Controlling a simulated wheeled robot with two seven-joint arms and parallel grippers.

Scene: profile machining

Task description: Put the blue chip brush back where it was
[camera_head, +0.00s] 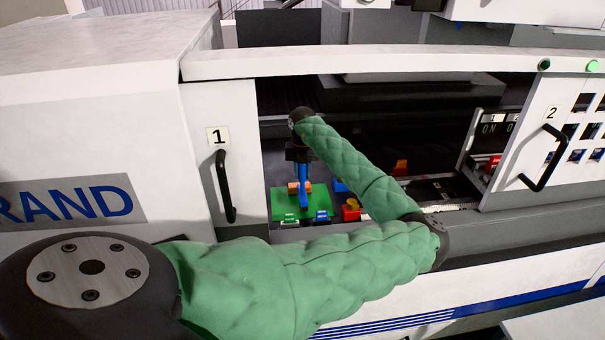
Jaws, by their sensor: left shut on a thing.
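My left gripper (300,166) reaches down through the machine opening between door 1 and door 2. It is shut on the blue chip brush (304,192), which hangs upright below it. The brush's lower end is over or on a green board (283,210) with small labels along its front edge; I cannot tell whether it touches. An orange piece (293,187) shows right beside the brush. My right gripper is not in view.
Door 1 with its black handle (227,187) stands left of the opening, door 2 with its handle (546,160) right. A red and yellow piece (351,211) and a blue piece (340,186) lie right of the board. An orange-red piece (400,167) lies farther right.

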